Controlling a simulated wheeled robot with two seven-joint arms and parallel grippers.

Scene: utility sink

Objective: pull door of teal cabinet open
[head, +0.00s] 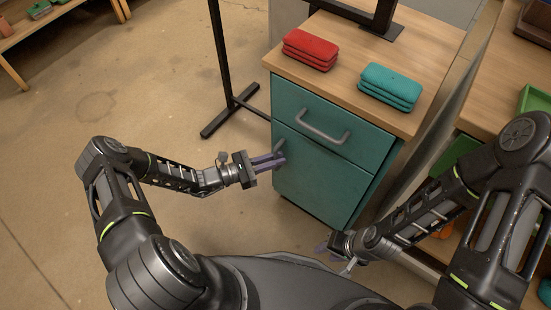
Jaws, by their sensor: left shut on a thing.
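The teal cabinet (380,143) stands right of centre in the head view, under a wooden top. Its lower front is a teal door (318,178) with a grey handle (279,146) near the door's left edge. Above the door is a drawer front with a grey bar handle (322,128). My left gripper (275,161) reaches in from the left and is shut on the door handle; its fingers partly cover the handle. The door looks closed or nearly so. My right gripper (324,247) hangs low in front of the cabinet, away from the door; its jaw opening is unclear.
Folded red cloths (310,49) and teal cloths (390,87) lie on the cabinet top (352,50). A black stand (225,75) rises from the floor behind left. A wooden shelf unit (489,85) is at right. The floor (95,110) at left is clear.

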